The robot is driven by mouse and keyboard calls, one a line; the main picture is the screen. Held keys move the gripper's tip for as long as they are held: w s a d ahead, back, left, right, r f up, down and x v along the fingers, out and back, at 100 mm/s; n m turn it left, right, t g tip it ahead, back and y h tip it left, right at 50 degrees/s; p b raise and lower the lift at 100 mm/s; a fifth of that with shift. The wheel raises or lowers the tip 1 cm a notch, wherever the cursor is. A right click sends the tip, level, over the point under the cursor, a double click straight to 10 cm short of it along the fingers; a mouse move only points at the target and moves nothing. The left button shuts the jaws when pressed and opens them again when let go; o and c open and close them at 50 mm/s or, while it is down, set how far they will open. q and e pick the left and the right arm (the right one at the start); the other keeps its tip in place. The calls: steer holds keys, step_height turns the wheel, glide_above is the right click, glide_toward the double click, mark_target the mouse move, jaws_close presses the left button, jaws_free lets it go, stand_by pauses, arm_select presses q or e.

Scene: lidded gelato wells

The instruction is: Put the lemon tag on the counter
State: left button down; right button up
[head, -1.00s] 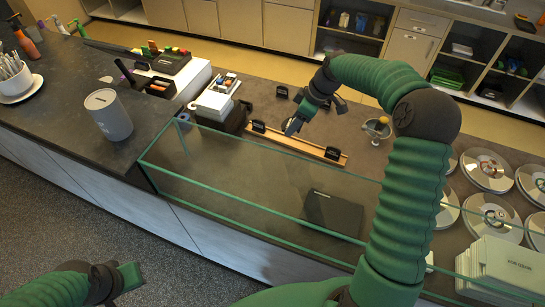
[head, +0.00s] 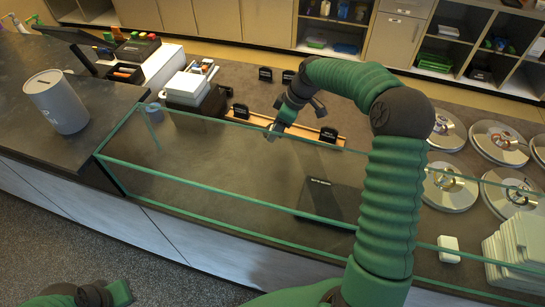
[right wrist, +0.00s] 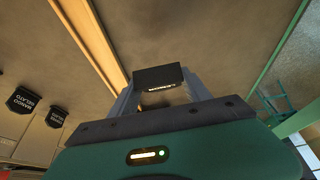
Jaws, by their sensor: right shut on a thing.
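My right gripper (head: 273,131) is above the counter (head: 225,150), by the front side of the wooden rail (head: 303,139). In the right wrist view its fingers (right wrist: 158,92) are shut on a black tag (right wrist: 158,76). The tag's small white lettering is too small to read. Bare counter shows around it, with the rail to the left; I cannot tell whether it touches the counter. Two black tags stand on the rail, one at the left (head: 240,111) and one at the right (head: 328,134). My left gripper (head: 120,292) is low at the left, its jaws unclear.
A green-edged glass guard (head: 210,182) runs along the counter's front. A dark flat plate (head: 330,199) lies behind it. Two more tags (head: 265,73) stand behind the rail; one reads mango gelato in the wrist view (right wrist: 22,100). Round lidded wells (head: 498,143) are at the right.

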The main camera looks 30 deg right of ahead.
steer(key=f, duration=0.3)
steer(key=shift+s+d+f+p, duration=0.1)
steer(key=shift+s+f+p, duration=0.2)
steer(key=shift+p, duration=0.1)
steer(key=x, duration=0.2)
steer(key=s+p+x, duration=0.1)
steer(key=x, duration=0.2)
steer(key=shift+d+f, duration=0.1)
steer(key=shift+f, duration=0.5)
steer(key=shift+d, duration=0.25)
steer(key=o, duration=1.3)
steer(key=shift+d, duration=0.15)
steer(key=shift+a+r, duration=0.1)
steer(key=shift+a, duration=0.1)
